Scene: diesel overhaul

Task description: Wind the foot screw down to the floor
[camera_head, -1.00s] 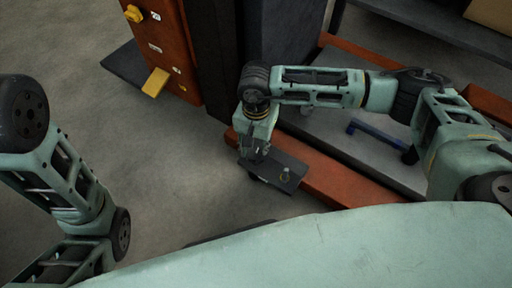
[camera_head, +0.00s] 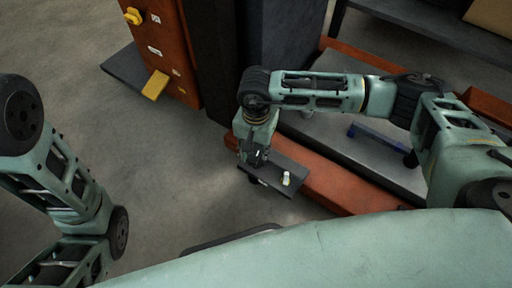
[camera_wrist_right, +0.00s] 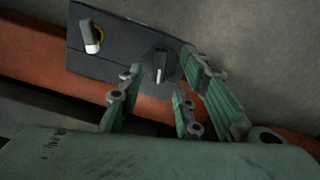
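A dark flat plate (camera_head: 275,172) sticks out from the orange beam near the floor; it also fills the upper part of the right wrist view (camera_wrist_right: 120,56). A small post with a pale end (camera_wrist_right: 160,66), perhaps the foot screw, stands on the plate. A white-tipped peg with a yellow ring (camera_wrist_right: 91,38) stands farther left on it and shows as a white stub in the head view (camera_head: 287,179). My right gripper (camera_head: 256,158) is over the plate's near-left end, its fingers (camera_wrist_right: 162,72) apart on both sides of the post. Contact cannot be told. My left gripper is out of view.
The orange beam (camera_head: 335,182) runs along the floor beside the plate. A dark column (camera_head: 280,45) and an orange cabinet (camera_head: 165,40) with yellow parts stand behind. A grey slab (camera_head: 345,140) lies to the right. Bare floor (camera_head: 130,150) is open on the left.

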